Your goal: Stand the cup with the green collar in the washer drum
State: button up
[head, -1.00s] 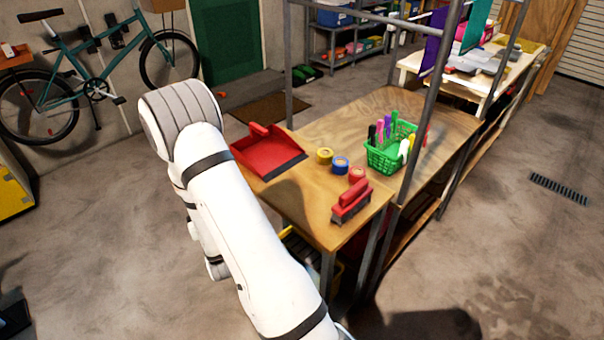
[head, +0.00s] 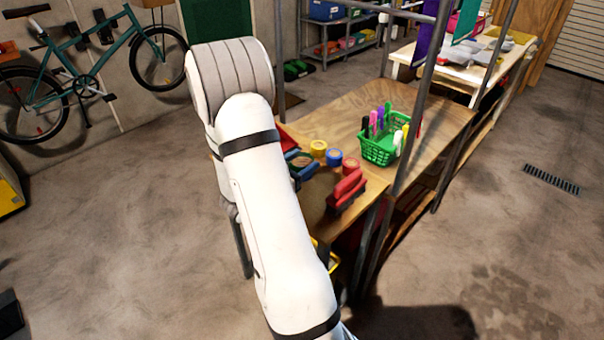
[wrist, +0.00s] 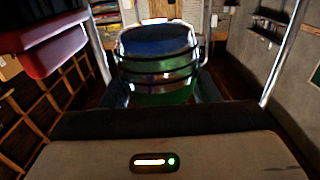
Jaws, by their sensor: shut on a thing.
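In the wrist view my gripper (wrist: 161,88) is shut on a rounded cup-like thing (wrist: 157,45), held just ahead of the palm. It looks dark blue above and green below, with dark bands around it. The light is dim, so I cannot make out a collar for certain. In the head view my arm hides most of the gripper. A small dark blue shape (head: 301,166) shows beside the arm above the table, perhaps the gripper's end with the held thing. I see no washer drum in either view.
Open floor (head: 120,230) lies left.

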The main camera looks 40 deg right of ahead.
jog(key=shift+f, duration=2.6)
jog(key=shift+f, duration=0.15)
jog(key=o, duration=1)
jog(key=shift+c, duration=0.2)
